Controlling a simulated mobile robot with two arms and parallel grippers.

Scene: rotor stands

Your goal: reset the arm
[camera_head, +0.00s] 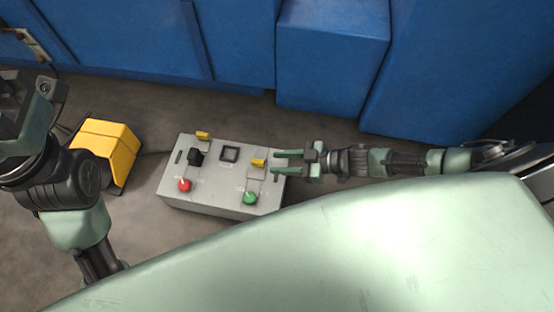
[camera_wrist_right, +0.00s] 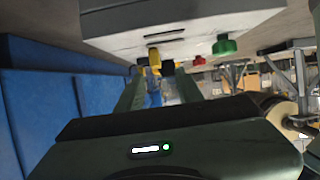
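My right gripper (camera_head: 274,162) comes in from the right over the right end of a grey control box (camera_head: 222,196). Its two green fingers are apart, with nothing held between them. A small yellow lever (camera_head: 259,162) on the box is just ahead of the fingertips. In the right wrist view the open fingers (camera_wrist_right: 158,88) point toward the box's controls, with a yellow piece (camera_wrist_right: 154,59) showing between them. Contact cannot be told. My left arm (camera_head: 70,180) is at the far left; its fingers are not seen.
The box carries a red button (camera_head: 185,185), a green button (camera_head: 250,198), a black knob (camera_head: 196,157) and another yellow lever (camera_head: 203,135). A yellow housing (camera_head: 108,142) stands left of it. Blue cabinets (camera_head: 332,55) line the back. A pale green surface (camera_head: 330,250) fills the front.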

